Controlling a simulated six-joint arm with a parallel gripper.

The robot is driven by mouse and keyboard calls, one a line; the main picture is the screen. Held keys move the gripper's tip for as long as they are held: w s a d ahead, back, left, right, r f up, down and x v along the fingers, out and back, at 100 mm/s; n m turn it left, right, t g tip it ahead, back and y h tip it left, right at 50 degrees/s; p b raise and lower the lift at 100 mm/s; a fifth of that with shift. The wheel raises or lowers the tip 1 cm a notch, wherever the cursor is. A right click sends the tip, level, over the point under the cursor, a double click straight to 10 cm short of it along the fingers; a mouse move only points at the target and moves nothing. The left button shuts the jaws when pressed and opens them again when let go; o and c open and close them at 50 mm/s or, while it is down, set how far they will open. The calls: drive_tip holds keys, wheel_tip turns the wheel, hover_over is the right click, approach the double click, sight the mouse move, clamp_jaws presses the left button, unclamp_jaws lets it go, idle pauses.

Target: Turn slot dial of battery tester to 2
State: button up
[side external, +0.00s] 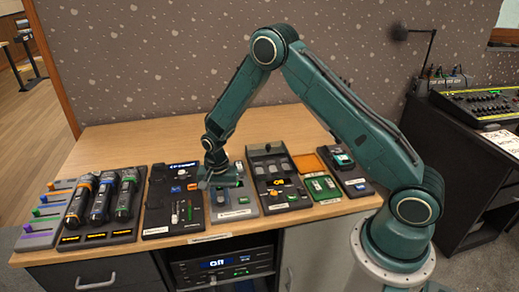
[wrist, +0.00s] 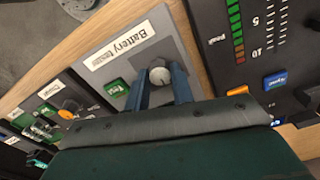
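The battery tester (wrist: 183,44) is a grey panel with a white "Battery tester" label (wrist: 118,46) in the wrist view. A round, light grey knob (wrist: 160,73), seemingly its slot dial, sits on the panel. My gripper (wrist: 161,72) has its two blue fingers on either side of this knob, very close to it; whether they press on it I cannot tell. The dial's numbers and pointer are not readable. In the side external view my gripper (side external: 217,183) is down over the grey tester (side external: 243,209) and hides much of its upper part.
A green button module (wrist: 117,88) is on the tester beside the knob. The desk behind the panels (side external: 140,142) is clear.

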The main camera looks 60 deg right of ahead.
sight(221, 199)
drive_tip(key=o, duration=0.4)
drive_tip(key=shift+o, duration=0.2)
drive_tip(key=shift+r, duration=0.1)
wheel_tip(221, 199, up, 14)
idle(0.5)
